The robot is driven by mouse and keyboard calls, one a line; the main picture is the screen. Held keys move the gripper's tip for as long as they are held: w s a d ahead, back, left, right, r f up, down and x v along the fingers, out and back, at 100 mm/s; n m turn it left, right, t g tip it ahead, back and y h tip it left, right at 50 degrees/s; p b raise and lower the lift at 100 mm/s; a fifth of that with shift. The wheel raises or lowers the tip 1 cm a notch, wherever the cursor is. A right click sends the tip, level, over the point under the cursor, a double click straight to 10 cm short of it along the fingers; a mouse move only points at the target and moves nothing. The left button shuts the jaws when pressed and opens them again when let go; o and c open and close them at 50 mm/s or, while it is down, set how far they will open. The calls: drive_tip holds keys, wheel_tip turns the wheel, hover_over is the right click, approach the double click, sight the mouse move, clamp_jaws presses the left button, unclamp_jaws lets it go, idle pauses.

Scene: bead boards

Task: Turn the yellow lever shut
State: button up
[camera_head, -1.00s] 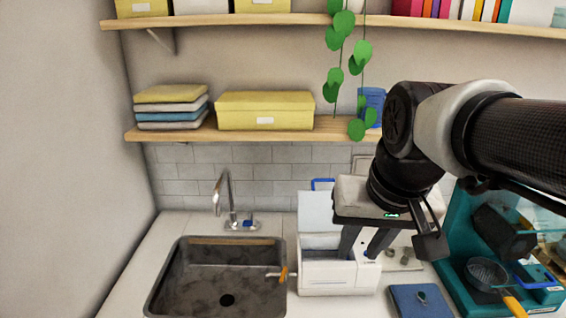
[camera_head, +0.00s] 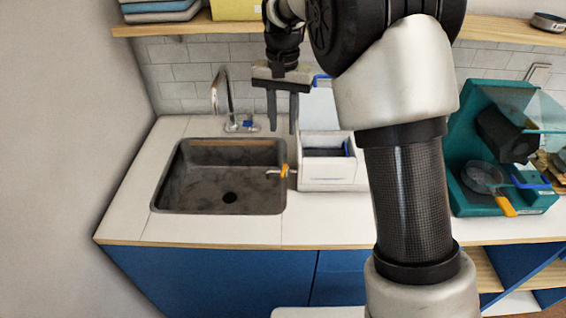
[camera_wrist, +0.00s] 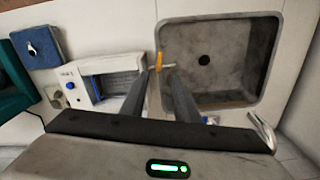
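The yellow lever (camera_head: 284,170) sits on a small metal spout at the left side of a white box (camera_head: 327,172), and the spout points over the sink's right edge. In the wrist view the lever (camera_wrist: 158,61) lies just beyond the fingertips, roughly between them in the picture. My gripper (camera_head: 283,131) points down with its two fingers apart and nothing between them. It shows above and behind the lever in the head view, not touching it. The fingers (camera_wrist: 160,76) also show apart in the wrist view.
The sink (camera_head: 272,205) lies left of the lever, with a faucet (camera_head: 229,100) behind it. A teal machine (camera_head: 475,208) with an orange-handled pan stands at the right. The counter in front of the white box is clear. A shelf (camera_head: 150,28) runs above.

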sight(283, 172)
wheel_tip(283, 172, down, 15)
drive_tip(key=shift+f, duration=0.1)
drive_tip(key=shift+c, duration=0.4)
clamp_jaws()
